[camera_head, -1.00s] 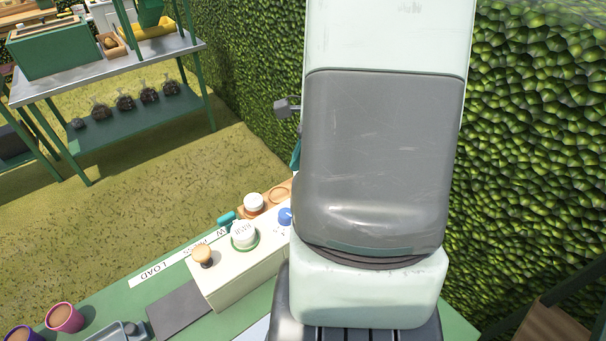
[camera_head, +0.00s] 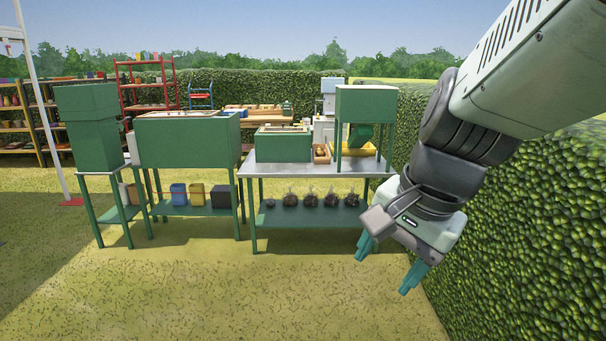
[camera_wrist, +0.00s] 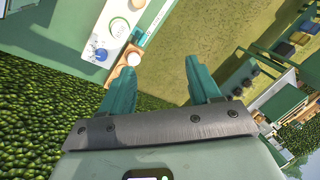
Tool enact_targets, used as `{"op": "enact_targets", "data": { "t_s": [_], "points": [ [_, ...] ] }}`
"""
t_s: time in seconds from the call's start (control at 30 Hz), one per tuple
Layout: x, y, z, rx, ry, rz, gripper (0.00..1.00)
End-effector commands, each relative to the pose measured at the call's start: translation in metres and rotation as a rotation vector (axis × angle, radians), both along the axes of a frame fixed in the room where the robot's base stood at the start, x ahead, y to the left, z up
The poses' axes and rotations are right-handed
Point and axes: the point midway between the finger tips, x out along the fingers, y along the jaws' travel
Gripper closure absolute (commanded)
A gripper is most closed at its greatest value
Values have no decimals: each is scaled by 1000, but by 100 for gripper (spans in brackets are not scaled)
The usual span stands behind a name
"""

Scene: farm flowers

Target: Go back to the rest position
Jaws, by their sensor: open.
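My gripper (camera_head: 384,268) hangs in the air at the right of the head view, at the end of my raised arm. Its two teal fingers are spread apart with nothing between them. In the wrist view the fingers (camera_wrist: 160,85) also stand apart and empty. Beyond the left finger the wrist view shows a white box (camera_wrist: 120,25) with round knobs on a green bench top (camera_wrist: 60,30). A white-topped knob on a wooden piece (camera_wrist: 133,60) appears just past the left finger, apart from it as far as I can tell.
A tall hedge (camera_head: 530,220) runs along the right, close behind my gripper. A metal-topped green table (camera_head: 275,170) with several dark bags stands further back. Green cabinets (camera_head: 185,140) and a red shelf (camera_head: 146,85) are beyond. The grass in front (camera_head: 200,290) is open.

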Motion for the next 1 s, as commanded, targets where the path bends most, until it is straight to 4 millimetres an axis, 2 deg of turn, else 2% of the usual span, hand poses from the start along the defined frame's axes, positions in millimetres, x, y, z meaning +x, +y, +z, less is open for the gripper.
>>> {"op": "enact_targets", "data": {
  "t_s": [0.03, 0.1, 0.23, 0.3, 0.4, 0.5, 1.0],
  "points": [
    [-10, 19, 18, -38, -59, 104, 38],
    [-24, 39, 37, -87, -126, 225, 38],
    [-52, 65, 63, -169, -237, 415, 38],
    [-66, 39, 54, -263, -254, 484, 38],
    [-81, 19, 48, -362, -279, 577, 38],
    [-90, 8, 44, -421, -291, 636, 38],
    [-93, 3, 42, -446, -293, 662, 38]
  ]
}}
